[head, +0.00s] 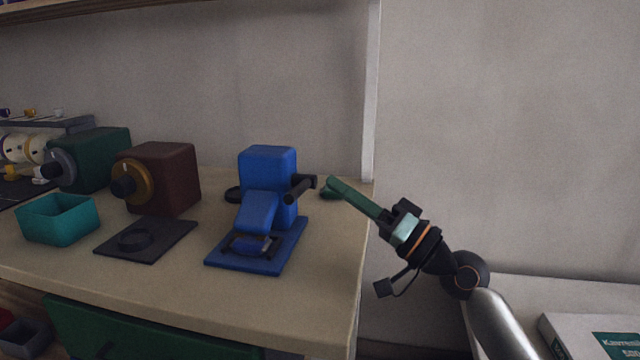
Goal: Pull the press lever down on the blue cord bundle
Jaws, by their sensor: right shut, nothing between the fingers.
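The blue press (267,170) stands near the right end of the table, on its blue base plate. Its black lever (301,188) sticks out at the upper right of the body and ends in a thick dark grip. My right gripper (329,188) has long green fingers, is shut and holds nothing. My left gripper is not in view.
To the left stand a brown box with a brass dial (170,178), a green box (103,158), a teal open bin (59,219) and a dark mat (147,239) with a ring. The tabletop (313,285) is clear right of the press. A white wall post (370,90) rises behind.

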